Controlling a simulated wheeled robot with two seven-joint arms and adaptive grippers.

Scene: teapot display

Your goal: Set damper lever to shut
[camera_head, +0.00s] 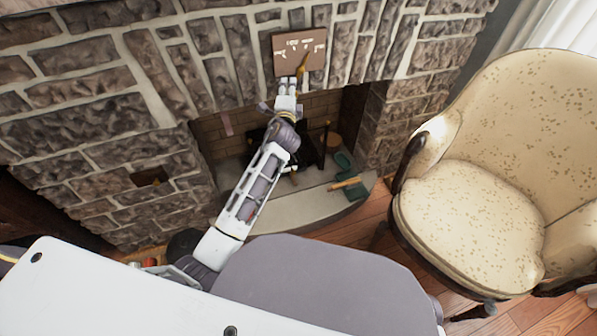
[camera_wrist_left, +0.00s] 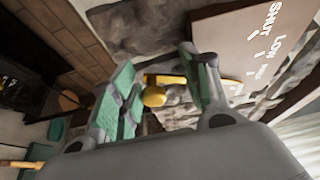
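The damper plate (camera_head: 287,62) is a brown panel with white lettering on the stone chimney wall above the firebox. It also shows at upper right in the left wrist view (camera_wrist_left: 222,32), where "SHUT" and "LOW" can be read. The brass damper lever (camera_head: 302,66) hangs down over the plate; its round knob (camera_wrist_left: 153,97) shows in the left wrist view. My left gripper (camera_head: 287,85) is just below the plate at the lever's lower end. Its green-padded fingers (camera_wrist_left: 160,62) are apart, with the knob between them. Which label the lever points to is unclear. My right gripper is out of view.
Rough stone surrounds the firebox opening (camera_head: 232,128). A pale hearth slab (camera_head: 310,205) lies below, with a green object (camera_head: 345,163) and a wooden-handled item (camera_head: 346,184) at its right. A cream armchair (camera_head: 465,215) stands at right on the wooden floor.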

